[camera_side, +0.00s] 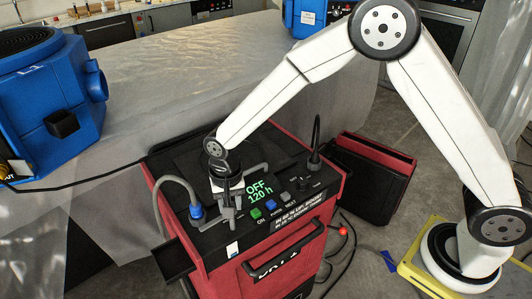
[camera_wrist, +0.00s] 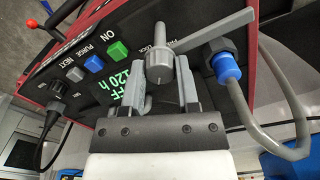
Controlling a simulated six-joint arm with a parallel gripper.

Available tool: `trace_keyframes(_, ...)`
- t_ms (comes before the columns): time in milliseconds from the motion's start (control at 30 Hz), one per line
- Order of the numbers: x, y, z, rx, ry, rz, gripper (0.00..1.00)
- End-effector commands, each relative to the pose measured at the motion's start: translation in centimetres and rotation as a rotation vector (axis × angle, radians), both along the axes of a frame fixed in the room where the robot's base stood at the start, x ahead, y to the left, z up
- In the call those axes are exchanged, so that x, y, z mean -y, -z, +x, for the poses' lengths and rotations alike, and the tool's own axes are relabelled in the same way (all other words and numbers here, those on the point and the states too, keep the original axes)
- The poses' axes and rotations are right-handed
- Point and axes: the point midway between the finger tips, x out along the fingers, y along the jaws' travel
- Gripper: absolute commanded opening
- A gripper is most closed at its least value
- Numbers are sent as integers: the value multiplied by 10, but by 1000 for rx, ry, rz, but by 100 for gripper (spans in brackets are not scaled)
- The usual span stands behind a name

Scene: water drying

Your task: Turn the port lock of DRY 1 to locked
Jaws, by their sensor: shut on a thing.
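The red and black dryer unit (camera_side: 266,252) stands upright with its sloped control panel facing up. Its display (camera_side: 260,189) reads OFF 120 h. The port lock (camera_wrist: 160,68) is a grey round knob with a long flat lever (camera_wrist: 222,30), which points to the upper right in the wrist view, passing near the blue plug. My gripper (camera_side: 229,207) reaches down onto the left part of the panel. In the wrist view my gripper (camera_wrist: 166,62) has its fingers on either side of the knob and is shut on the port lock. The fingers hide part of the lock's base.
A blue plug (camera_wrist: 228,68) with a grey cable sits beside the lock, close to the lever. Green (camera_side: 256,213), blue and grey buttons lie on its other side. A black cable rises from the panel's far side. A blue machine (camera_side: 45,90) stands at the left.

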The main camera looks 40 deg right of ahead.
Motion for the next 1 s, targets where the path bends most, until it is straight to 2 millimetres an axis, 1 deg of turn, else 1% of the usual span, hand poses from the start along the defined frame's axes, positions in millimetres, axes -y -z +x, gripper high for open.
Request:
trace_keyframes(700, 0, -1, 1, 3, 675, 1, 0)
trace_keyframes(1000, 0, -1, 1, 3, 880, 1, 0)
